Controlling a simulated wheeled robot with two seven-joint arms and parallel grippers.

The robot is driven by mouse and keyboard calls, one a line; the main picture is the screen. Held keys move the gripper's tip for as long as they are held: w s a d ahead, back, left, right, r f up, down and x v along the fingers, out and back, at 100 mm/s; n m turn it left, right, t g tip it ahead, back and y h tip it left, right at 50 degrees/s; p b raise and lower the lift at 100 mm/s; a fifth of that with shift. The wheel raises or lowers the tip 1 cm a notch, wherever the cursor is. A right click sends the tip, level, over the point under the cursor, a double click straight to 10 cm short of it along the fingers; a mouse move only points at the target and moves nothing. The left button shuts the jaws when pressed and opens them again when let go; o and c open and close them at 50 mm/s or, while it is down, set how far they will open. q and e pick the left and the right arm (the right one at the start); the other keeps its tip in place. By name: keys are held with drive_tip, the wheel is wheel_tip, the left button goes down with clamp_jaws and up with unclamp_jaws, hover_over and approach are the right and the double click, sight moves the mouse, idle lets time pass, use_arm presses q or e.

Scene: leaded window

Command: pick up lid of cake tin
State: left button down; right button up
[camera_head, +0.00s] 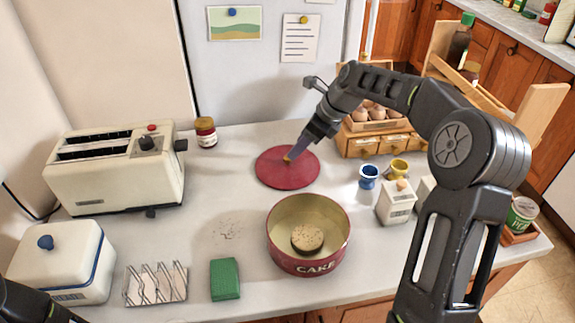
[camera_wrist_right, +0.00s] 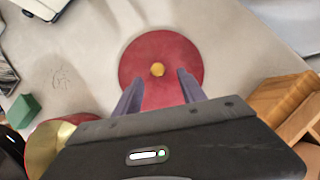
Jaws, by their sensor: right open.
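The cake tin lid (camera_head: 275,172) is a flat dark red disc with a small brass knob, lying on the counter behind the tin. It also shows in the right wrist view (camera_wrist_right: 150,50), with its knob (camera_wrist_right: 157,69) ahead of and between my fingertips. The open cake tin (camera_head: 310,256) is red outside and cream inside, with a round cake (camera_head: 307,238) in it. My right gripper (camera_head: 294,153) is open at the lid's knob, pointing down at it; the fingers (camera_wrist_right: 156,78) do not visibly touch the knob. Part of my left arm shows at the lower left; its gripper is out of view.
A toaster (camera_head: 115,173) and a white box with blue knob (camera_head: 62,263) stand at left. A green sponge (camera_head: 225,279) lies left of the tin. A wooden egg rack (camera_head: 375,143), small cups (camera_head: 368,177) and a white canister (camera_head: 396,204) stand at right.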

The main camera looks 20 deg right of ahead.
sight(288, 162)
drive_tip(key=shift+p+x, duration=0.7)
drive_tip(key=shift+x, duration=1.9)
drive_tip(key=shift+s+a, duration=0.1)
drive_tip(key=shift+a, duration=0.1)
drive_tip(key=shift+c, duration=0.2)
clamp_jaws()
